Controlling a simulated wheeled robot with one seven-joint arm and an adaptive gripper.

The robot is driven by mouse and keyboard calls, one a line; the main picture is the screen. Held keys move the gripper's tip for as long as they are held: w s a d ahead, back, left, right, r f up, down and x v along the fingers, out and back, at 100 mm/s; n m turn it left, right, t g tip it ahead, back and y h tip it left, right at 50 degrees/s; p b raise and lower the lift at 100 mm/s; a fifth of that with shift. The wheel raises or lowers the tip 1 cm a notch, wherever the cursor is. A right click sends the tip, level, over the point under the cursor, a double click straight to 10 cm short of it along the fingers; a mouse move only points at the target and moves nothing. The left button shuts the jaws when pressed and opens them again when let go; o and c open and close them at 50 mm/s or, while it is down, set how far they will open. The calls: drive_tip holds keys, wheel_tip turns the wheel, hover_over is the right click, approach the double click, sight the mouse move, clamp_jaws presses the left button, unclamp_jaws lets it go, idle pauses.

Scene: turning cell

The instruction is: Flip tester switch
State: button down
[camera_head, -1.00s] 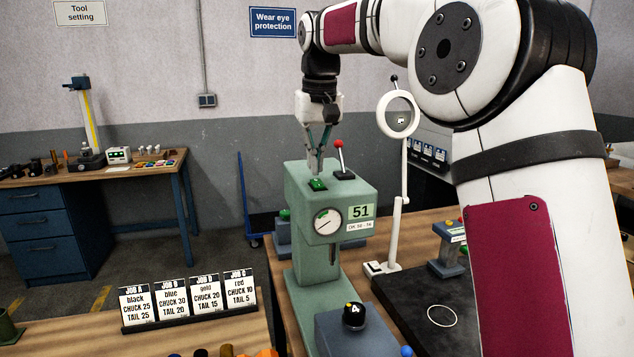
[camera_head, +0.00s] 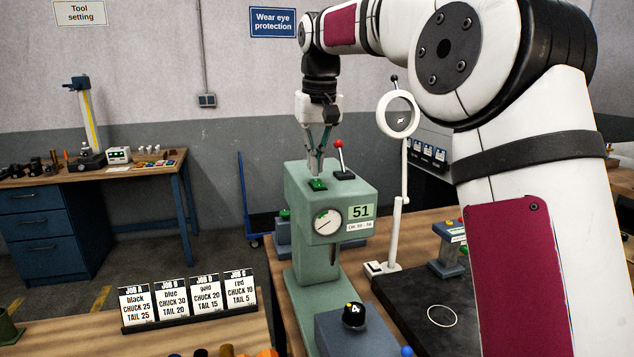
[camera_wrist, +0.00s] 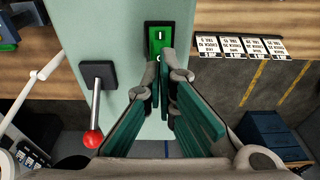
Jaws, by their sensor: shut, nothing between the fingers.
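The tester (camera_head: 332,205) is a pale green machine with a round dial and a display reading 51. Its green rocker switch (camera_head: 317,184) sits on the top face; in the wrist view the switch (camera_wrist: 161,34) shows a line mark, with a round mark partly hidden by my fingertips. My gripper (camera_head: 317,172) is shut and empty, pointing down at the switch. In the wrist view its fingertips (camera_wrist: 164,72) overlap the lower end of the switch; I cannot tell whether they touch it.
A lever with a red ball (camera_head: 340,144) stands close beside the switch on the tester top. A white magnifier on a stand (camera_head: 397,200) is to the right. Job cards (camera_head: 190,302) stand on the bench at left front. A black knob (camera_head: 354,315) is in front.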

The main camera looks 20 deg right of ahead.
sight(316, 180)
drive_tip(key=shift+f, duration=1.05)
idle(0.4)
drive_tip(key=shift+r+p, duration=0.35)
drive_tip(key=shift+r, duration=3.2)
